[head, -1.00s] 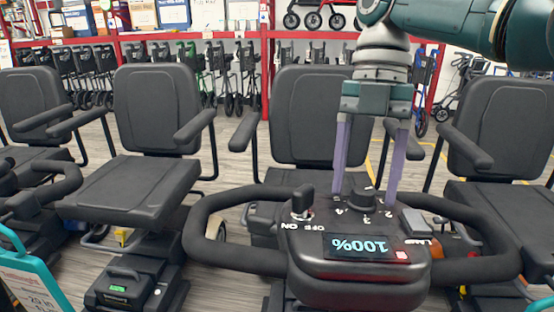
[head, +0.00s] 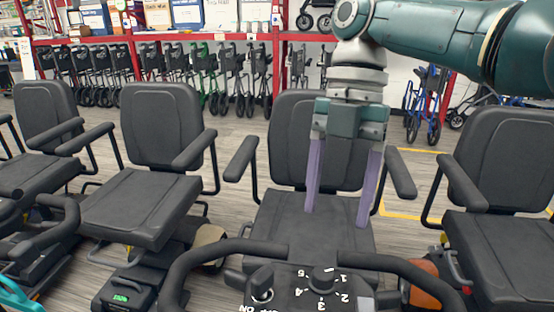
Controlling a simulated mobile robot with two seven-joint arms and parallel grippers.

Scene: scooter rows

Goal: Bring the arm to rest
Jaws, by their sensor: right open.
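My right gripper (head: 338,216) hangs from my green arm, pointing down in front of the middle scooter's seat (head: 330,225). Its two lilac fingers are apart with nothing between them. The fingertips are above the scooter's control panel (head: 310,288) in the picture and look clear of it. The panel has a numbered dial (head: 322,278) and a key switch (head: 261,284); its lower part is cut off by the frame's bottom edge. My left gripper is not in view.
Black handlebars (head: 215,250) curve around the panel. More scooters stand on both sides, including a left one with a dark seat (head: 140,207) and a right one (head: 505,160). Folded walkers (head: 205,75) line red shelves behind. Yellow floor tape (head: 415,151) marks the grey floor.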

